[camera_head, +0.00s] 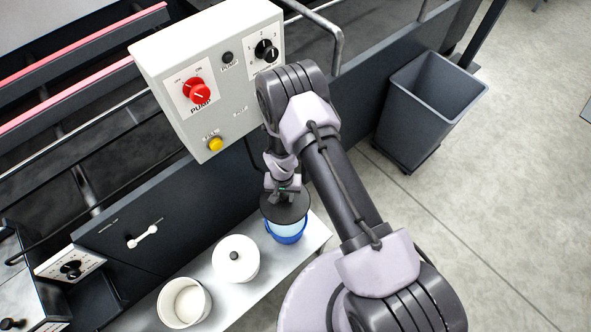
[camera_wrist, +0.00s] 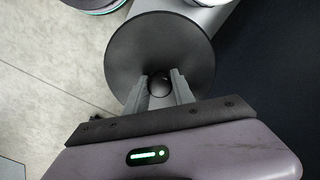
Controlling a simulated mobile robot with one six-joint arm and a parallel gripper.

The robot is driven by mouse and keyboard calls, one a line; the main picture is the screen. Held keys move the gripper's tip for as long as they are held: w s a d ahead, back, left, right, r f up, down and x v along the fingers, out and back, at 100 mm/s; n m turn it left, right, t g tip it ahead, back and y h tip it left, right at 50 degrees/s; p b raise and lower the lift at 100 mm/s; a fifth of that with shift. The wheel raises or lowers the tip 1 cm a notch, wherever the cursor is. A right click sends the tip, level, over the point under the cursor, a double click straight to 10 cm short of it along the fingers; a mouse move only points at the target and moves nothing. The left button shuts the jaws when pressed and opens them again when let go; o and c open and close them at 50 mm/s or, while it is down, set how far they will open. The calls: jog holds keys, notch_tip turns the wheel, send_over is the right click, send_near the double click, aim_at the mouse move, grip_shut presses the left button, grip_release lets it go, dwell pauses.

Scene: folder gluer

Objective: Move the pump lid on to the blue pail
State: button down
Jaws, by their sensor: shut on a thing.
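The pump lid is a dark round disc (camera_head: 286,209) with a small round knob. It also fills the upper middle of the wrist view (camera_wrist: 160,42). My gripper (camera_head: 283,190) is shut on the lid's knob, its two fingers on either side of it in the wrist view (camera_wrist: 160,87). The blue pail (camera_head: 287,235) stands upright on the bench below the lid. The lid overlaps the pail's back part in the head view, and pale blue shows at the front of the pail. The pail is hidden behind the lid in the wrist view.
A white lidded pail (camera_head: 245,271) with a black knob and an open white pail (camera_head: 168,308) stand left along the pale bench (camera_head: 214,247). A control box (camera_head: 205,75) with knobs is behind my arm. A grey bin (camera_head: 415,115) stands on the floor at right.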

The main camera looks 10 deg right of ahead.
notch_tip(320, 180, down, 16)
jog(key=b, duration=1)
jog(key=shift+b, duration=0.3)
jog(key=c, duration=1)
grip_release()
notch_tip(320, 180, up, 17)
jog(key=p, duration=0.6)
jog(key=shift+r, duration=0.2)
